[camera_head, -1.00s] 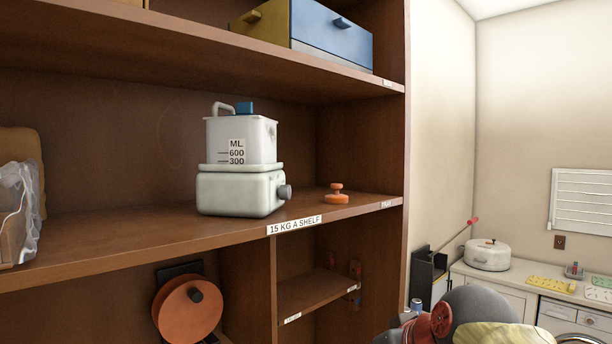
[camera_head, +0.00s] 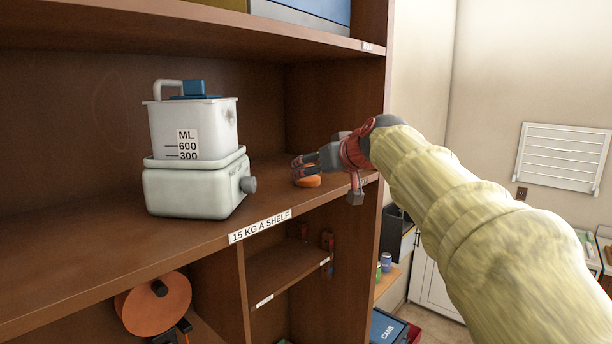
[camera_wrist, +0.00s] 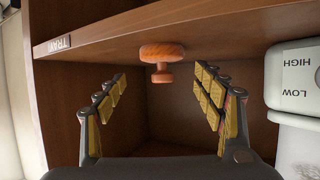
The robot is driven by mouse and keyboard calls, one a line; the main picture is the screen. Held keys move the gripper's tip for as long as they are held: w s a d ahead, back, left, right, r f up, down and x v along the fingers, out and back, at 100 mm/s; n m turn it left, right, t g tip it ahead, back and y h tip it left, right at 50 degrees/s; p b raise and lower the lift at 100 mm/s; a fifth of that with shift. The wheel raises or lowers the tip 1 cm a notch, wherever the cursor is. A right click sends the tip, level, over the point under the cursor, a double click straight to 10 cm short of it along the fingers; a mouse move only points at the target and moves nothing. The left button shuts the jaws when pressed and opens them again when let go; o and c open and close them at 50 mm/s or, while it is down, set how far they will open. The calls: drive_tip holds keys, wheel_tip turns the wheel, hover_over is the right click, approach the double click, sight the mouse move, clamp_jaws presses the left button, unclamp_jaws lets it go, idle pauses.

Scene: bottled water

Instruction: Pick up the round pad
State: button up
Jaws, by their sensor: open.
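The round pad is an orange disc with a small knob. It sits on the wooden shelf (camera_head: 190,245), and in the head view the pad (camera_head: 308,182) is partly hidden by my gripper (camera_head: 299,167). In the wrist view, which shows the shelf upside down, the pad (camera_wrist: 162,52) is whole, with its knob pointing down in the picture. My gripper (camera_wrist: 160,82) is open there, with one padded finger on each side of the knob's line. The pad lies just beyond the fingertips, and nothing is between the fingers.
A white measuring container on a pale base (camera_head: 195,190) stands left of the pad; its HIGH/LOW panel (camera_wrist: 298,80) shows at right in the wrist view. The shelf above (camera_head: 200,35) and the right side panel (camera_head: 335,110) bound the space. An orange reel (camera_head: 155,308) is below.

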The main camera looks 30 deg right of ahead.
drive_tip(key=shift+p+x, duration=0.5)
drive_tip(key=shift+x, duration=1.45)
drive_tip(key=shift+s+a, duration=0.15)
drive_tip(key=shift+a, duration=0.1)
drive_tip(key=shift+c, duration=0.9)
drive_tip(key=c, duration=1.1)
